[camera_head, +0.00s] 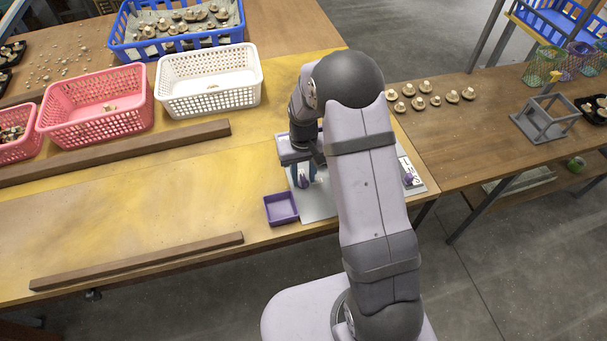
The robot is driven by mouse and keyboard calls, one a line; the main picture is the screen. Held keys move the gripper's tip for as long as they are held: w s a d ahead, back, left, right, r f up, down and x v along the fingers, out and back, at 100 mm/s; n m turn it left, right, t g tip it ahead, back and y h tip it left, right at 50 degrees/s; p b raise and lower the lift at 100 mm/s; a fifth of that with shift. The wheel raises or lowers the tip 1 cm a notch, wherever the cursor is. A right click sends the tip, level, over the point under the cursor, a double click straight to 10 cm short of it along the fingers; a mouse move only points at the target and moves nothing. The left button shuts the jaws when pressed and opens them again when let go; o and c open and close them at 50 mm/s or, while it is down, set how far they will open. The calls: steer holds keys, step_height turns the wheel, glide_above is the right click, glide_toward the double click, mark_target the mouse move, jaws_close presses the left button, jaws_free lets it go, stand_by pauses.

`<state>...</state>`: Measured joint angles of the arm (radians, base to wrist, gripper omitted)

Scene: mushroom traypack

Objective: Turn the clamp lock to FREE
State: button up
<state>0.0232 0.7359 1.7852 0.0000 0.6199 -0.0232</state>
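My arm reaches over the yellow table, and my gripper (303,178) points down at a grey plate (318,207). My arm hides the middle of the plate.
A purple tray (282,220) sits left of the plate. White (170,105) and pink (60,135) baskets and a blue crate (118,48) stand behind. Wooden bars (140,261) lie on the left. Several mushrooms (436,101) and a grey frame (516,122) are on the right table.

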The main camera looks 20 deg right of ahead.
jaws_close()
steer(key=m, duration=0.3)
steer(key=shift+m, duration=0.3)
steer(key=m, duration=0.3)
steer(key=shift+m+p, duration=0.3)
steer(key=shift+p, duration=0.1)
steer(key=m, duration=0.5)
steer(key=shift+m, duration=0.3)
steer(key=m, duration=0.5)
steer(key=shift+p, duration=0.3)
